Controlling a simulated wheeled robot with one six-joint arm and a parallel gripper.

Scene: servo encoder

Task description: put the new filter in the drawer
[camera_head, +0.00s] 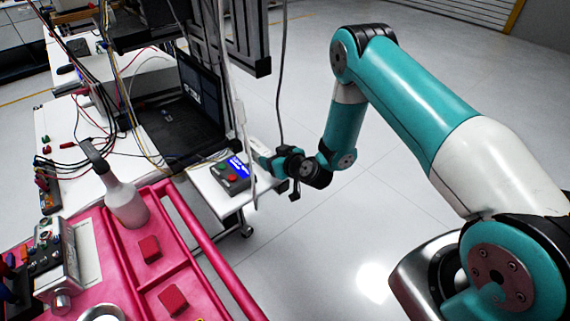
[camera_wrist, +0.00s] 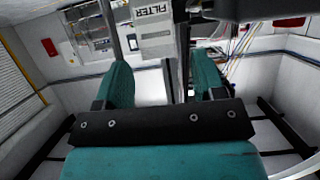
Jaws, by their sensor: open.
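My gripper (camera_head: 272,163) is at the right edge of the white table, with its jaws open and pointing left. In the wrist view its two teal fingers (camera_wrist: 162,80) stand apart. A white box marked FILTER (camera_wrist: 152,38) shows ahead of and between the fingers; I cannot tell whether either finger touches it. A pale block (camera_head: 258,147) just by the fingertips in the head view seems to be this filter, partly hidden by a hanging cable. I cannot pick out a drawer in either view.
A control box (camera_head: 231,174) with buttons and a lit blue display is left of my gripper on the white table (camera_head: 208,190). A laptop (camera_head: 185,110) is behind. Floor at right is clear.

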